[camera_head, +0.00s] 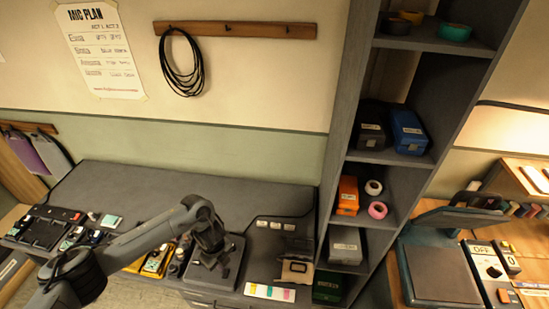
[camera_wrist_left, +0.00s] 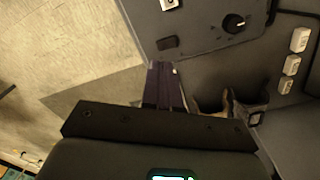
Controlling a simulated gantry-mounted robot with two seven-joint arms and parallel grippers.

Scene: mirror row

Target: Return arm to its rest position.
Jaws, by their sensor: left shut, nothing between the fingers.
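My left arm (camera_head: 120,250) comes in from the left over the front of the grey desk. My right arm and gripper are not in view.
The grey desk (camera_head: 150,185) has a clear middle and back. Small gear lies at its left. A colour-marked strip (camera_head: 270,292) lies at its front right. A tall shelf (camera_head: 338,140) stands to the right. The left wrist view shows a black knob (camera_wrist_left: 234,23) and bare floor (camera_wrist_left: 60,60).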

